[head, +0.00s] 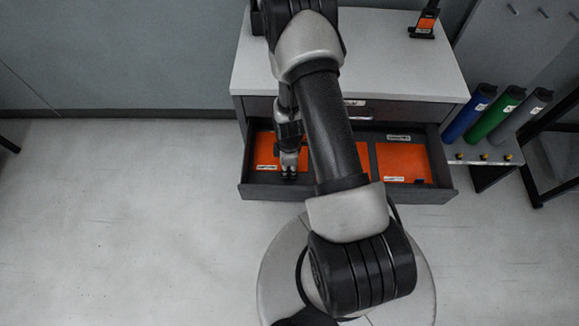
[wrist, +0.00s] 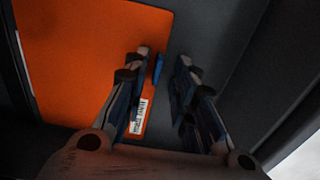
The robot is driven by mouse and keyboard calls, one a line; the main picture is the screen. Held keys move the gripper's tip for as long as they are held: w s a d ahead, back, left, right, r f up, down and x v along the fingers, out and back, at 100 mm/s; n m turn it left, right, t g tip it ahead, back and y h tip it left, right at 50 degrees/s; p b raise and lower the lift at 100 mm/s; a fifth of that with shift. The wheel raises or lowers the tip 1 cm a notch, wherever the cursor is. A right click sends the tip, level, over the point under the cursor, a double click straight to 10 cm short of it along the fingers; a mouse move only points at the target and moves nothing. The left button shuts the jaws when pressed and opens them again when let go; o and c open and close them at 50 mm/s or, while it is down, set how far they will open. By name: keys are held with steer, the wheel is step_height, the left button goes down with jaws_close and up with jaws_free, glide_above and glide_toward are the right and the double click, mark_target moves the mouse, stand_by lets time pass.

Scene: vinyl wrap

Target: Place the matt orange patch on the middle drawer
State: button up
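A drawer (head: 350,193) of the grey cabinet stands open with flat orange patches inside. The left orange patch (head: 265,150) lies beside my gripper (head: 289,173), which is down in the drawer. In the wrist view this orange patch (wrist: 95,60) lies flat, with a white barcode label (wrist: 139,116) and a small blue tab (wrist: 158,69) at its right edge. My gripper (wrist: 164,57) is open, its fingers on either side of the tab; I cannot tell whether they touch it. Another orange patch (head: 402,161) lies at right. Which patch is matt is unclear.
The closed drawer front (head: 260,107) is above the open one. A small orange-labelled device (head: 424,25) stands on the cabinet top (head: 400,70). Blue (head: 468,113), green (head: 494,113) and grey (head: 521,114) rolls stand at right. My arm hides the drawer's middle. Floor at left is clear.

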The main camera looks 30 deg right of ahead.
steer(key=shift+r, duration=0.1)
steer(key=a+r+m+t+p, duration=0.1)
steer(key=a+r+m+p, duration=0.15)
steer(key=r, duration=1.55)
steer(key=a+r+m+t+p, duration=0.1)
steer(key=a+r+m+p, duration=0.15)
steer(key=r, duration=1.55)
steer(key=s+a+r+m+t, duration=0.1)
steer(key=s+a+r+m, duration=0.2)
steer(key=s+r, duration=0.3)
steer(key=s+a+r+m+t, duration=0.1)
steer(key=s+a+r+m, duration=0.2)
steer(key=s+r, duration=0.4)
steer(key=shift+s+a+r+t, duration=0.25)
steer(key=shift+s+r+t, duration=0.05)
steer(key=shift+s, duration=0.6)
